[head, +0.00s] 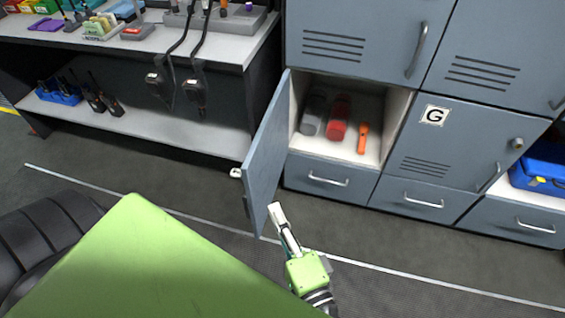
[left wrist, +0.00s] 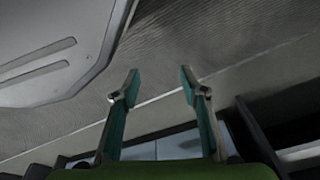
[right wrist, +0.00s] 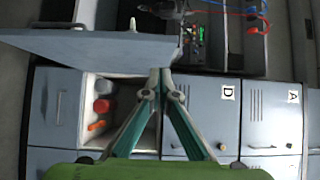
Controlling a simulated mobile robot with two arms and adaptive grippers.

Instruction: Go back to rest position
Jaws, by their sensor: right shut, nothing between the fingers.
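My right gripper (head: 277,210) is shut and empty. In the head view its tips are at the lower right edge of the open locker door (head: 265,150); I cannot tell whether they touch it. In the right wrist view the shut fingertips (right wrist: 160,75) show just below the door (right wrist: 110,48). My left gripper is not in the head view. In the left wrist view my left gripper (left wrist: 157,85) is open, with nothing between its fingers.
The open locker (head: 385,100) holds a grey item (head: 312,115), a red item (head: 338,118) and an orange item (head: 362,138). A workbench (head: 190,50) with radios on a lower shelf (head: 160,125) stands at the left. The floor (head: 400,255) in front of the lockers is clear.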

